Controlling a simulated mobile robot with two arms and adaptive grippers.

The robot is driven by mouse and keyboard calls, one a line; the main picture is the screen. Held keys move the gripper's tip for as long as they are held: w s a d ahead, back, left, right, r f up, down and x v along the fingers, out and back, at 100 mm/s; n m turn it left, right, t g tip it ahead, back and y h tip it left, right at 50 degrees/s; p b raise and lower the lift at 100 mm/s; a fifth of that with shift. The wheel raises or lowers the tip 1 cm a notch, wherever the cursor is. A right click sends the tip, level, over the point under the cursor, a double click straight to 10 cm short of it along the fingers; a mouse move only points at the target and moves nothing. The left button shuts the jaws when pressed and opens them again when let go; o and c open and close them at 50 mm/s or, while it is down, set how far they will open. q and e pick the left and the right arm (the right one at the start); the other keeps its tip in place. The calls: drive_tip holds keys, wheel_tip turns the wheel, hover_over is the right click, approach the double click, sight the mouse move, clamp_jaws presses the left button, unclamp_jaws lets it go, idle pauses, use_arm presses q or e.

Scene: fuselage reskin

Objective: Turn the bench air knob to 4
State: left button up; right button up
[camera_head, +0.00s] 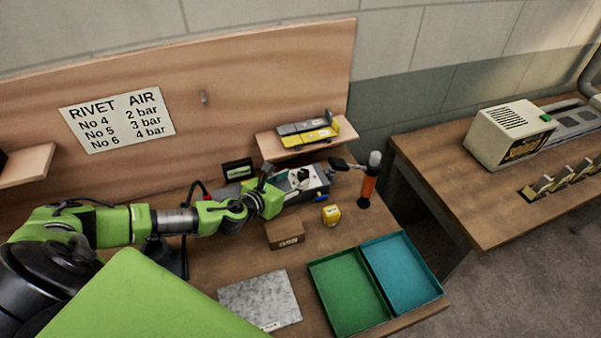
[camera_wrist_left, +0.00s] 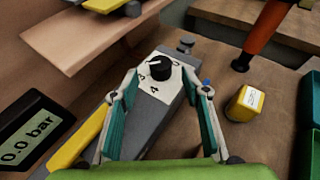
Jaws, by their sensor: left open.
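The air knob (camera_wrist_left: 160,69) is a small black knob on a white dial plate (camera_wrist_left: 164,92) on top of a grey unit; 3 and 4 are readable on the near side. A pale mark on the knob points toward the upper left. The grey unit (camera_head: 316,184) also shows in the head view. The pressure display (camera_wrist_left: 28,140) reads 0.0 bar; in the head view it is the small black box (camera_head: 238,170). My left gripper (camera_wrist_left: 162,76) is open, its fingers on either side of the dial, with no clear contact with the knob. My right gripper is out of view.
A shelf (camera_head: 290,149) with grey and yellow tools stands behind the unit. An orange-handled tool (camera_head: 369,184), a yellow block (camera_head: 331,215) and a brown box (camera_head: 285,233) are close by. Green (camera_head: 331,257) and blue (camera_head: 419,291) trays lie in front. The sign (camera_head: 117,119) pairs No 6 with 4 bar.

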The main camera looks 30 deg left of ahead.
sight(301, 175)
use_arm(q)
drive_tip(key=shift+x, duration=2.3)
drive_tip(key=shift+c, duration=0.2)
drive_tip(key=c, duration=1)
